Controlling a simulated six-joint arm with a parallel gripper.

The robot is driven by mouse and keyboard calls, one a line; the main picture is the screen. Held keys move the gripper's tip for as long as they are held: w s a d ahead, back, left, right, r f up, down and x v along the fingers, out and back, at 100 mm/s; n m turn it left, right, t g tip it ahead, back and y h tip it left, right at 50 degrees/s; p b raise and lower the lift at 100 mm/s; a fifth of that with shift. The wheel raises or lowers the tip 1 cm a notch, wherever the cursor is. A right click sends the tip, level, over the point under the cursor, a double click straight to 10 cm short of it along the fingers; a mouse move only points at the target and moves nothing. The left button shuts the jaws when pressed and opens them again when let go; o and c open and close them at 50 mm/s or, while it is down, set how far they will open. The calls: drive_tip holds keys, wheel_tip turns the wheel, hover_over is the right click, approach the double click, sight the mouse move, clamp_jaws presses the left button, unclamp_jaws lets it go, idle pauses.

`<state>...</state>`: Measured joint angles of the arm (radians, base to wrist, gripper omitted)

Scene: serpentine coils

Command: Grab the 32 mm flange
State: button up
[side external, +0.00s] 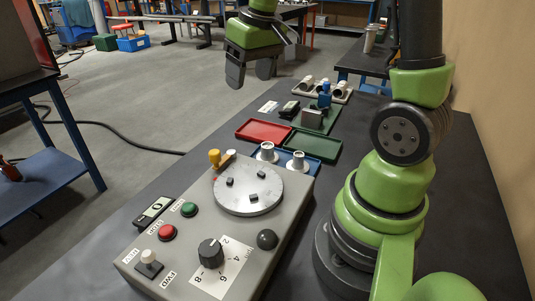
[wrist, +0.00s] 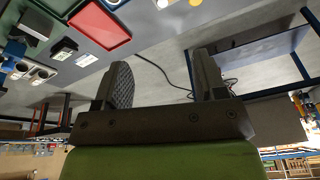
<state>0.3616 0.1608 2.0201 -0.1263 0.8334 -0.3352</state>
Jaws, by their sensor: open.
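Two pale grey flanged parts, a left one (side external: 267,152) and a right one (side external: 298,162), stand upright in the blue tray (side external: 318,169) behind the control box. I cannot read a size on either, so I cannot tell which is the 32 mm flange. My gripper (side external: 250,74) hangs in the air beyond the trays, fingers down, apart and empty, well clear of the flanges. In the wrist view my gripper (wrist: 160,82) also shows open with nothing between its fingers. No flange can be clearly made out there.
The control box (side external: 145,258) with a round turntable (side external: 248,191) fills the front. A red tray (side external: 264,131) and a green tray (side external: 314,144) lie beyond the blue one. A rack of grey tubular parts (side external: 322,90) stands farther back. The red tray also shows in the wrist view (wrist: 98,27).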

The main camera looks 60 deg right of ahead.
sight(267, 145)
drive_tip(key=d+f+g, duration=0.1)
drive_tip(key=d+f, duration=0.2)
drive_tip(key=f, duration=0.1)
drive_tip(key=d+f+g, duration=0.1)
drive_tip(key=d+f, duration=0.2)
drive_tip(key=f, duration=0.1)
drive_tip(key=w+d+f, duration=0.1)
drive_tip(key=d+f, duration=0.2)
drive_tip(key=f, duration=0.1)
drive_tip(key=shift+w+d+f+n+g, duration=0.1)
drive_tip(key=shift+d+f+n+g, duration=0.05)
drive_tip(key=shift+n+g, duration=0.2)
wheel_tip(267, 145, down, 5)
drive_tip(key=shift+d+r, duration=0.15)
drive_tip(key=shift+r, duration=0.05)
drive_tip(key=shift+s+a+f, duration=0.1)
drive_tip(key=shift+a+f, duration=0.05)
drive_tip(key=shift+f, duration=0.85)
drive_tip(key=shift+s+a+f, duration=0.1)
drive_tip(key=shift+a+f, duration=0.05)
drive_tip(key=shift+f, duration=0.85)
drive_tip(key=shift+a+f, duration=0.15)
drive_tip(key=shift+f, duration=0.85)
clamp_jaws()
drive_tip(key=shift+r, duration=0.2)
